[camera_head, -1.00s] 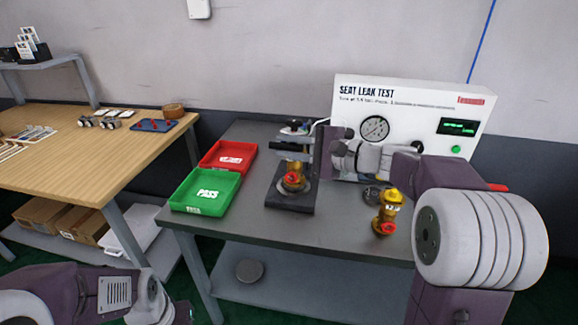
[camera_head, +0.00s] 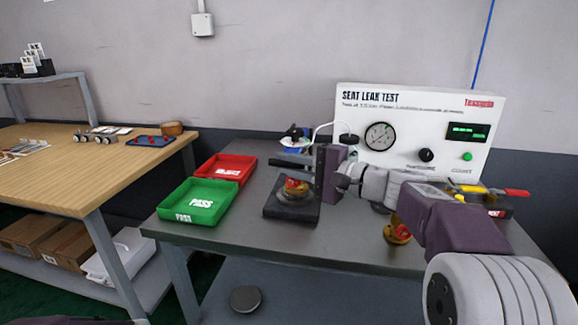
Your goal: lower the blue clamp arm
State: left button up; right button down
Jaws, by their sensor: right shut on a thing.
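The test fixture (camera_head: 290,212) stands on the grey bench, with a brass valve with a red part (camera_head: 295,187) seated in it. My right gripper (camera_head: 287,168) reaches in from the right just above this valve. Its dark fingers are shut on the clamp arm; the grip itself is largely hidden. Blue shows on a part with a black top (camera_head: 292,146) just behind the fingers, but where the clamp arm begins and ends is unclear. My left gripper is out of view.
A green PASS tray (camera_head: 200,203) and a red tray (camera_head: 225,168) lie left of the fixture. The seat leak test panel (camera_head: 400,105) stands behind. Another brass valve (camera_head: 397,232) is partly covered by my right arm. A red-handled item (camera_head: 516,192) lies at right.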

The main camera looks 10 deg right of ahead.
jog(key=shift+f, duration=0.35)
jog(key=c, duration=1.6)
grip_release()
jog(key=shift+o, duration=1.2)
jog(key=shift+w+a, duration=0.1)
jog(key=shift+r, duration=0.1)
jog(key=shift+d, duration=0.2)
jog(key=p+v, duration=0.1)
jog(key=v, duration=0.7)
jog(key=shift+s+d, duration=0.25)
jog(key=shift+s, duration=0.15)
